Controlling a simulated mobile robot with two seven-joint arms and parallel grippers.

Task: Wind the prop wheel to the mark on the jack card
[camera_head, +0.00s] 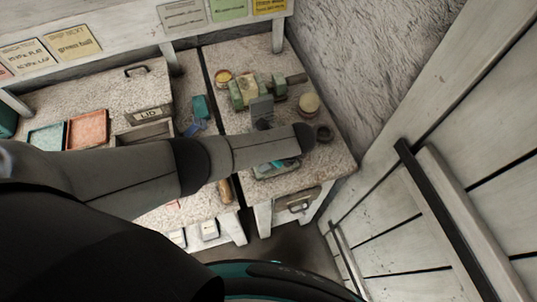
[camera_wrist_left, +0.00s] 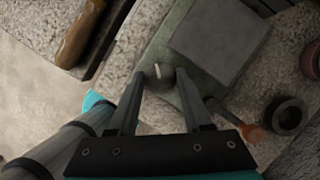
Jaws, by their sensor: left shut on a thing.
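The prop wheel appears to be the small dark round knob (camera_wrist_left: 160,82) with a pale line on it in the left wrist view. It sits at the edge of a green-grey base beside a square grey plate (camera_wrist_left: 222,38). My left gripper (camera_wrist_left: 158,76) is closed on the knob, one finger on each side. In the head view my left arm covers the gripper and the knob; the grey plate (camera_head: 262,107) shows just above the arm. Several cards hang on the back rail, among them a yellow one (camera_head: 72,43); I cannot tell which is the jack card. My right gripper is out of view.
A dark ring (camera_wrist_left: 286,115) and a wooden-handled tool (camera_wrist_left: 80,36) lie near the gripper. Red (camera_head: 88,129) and teal trays are at left. A rough wall and plank door close the right side.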

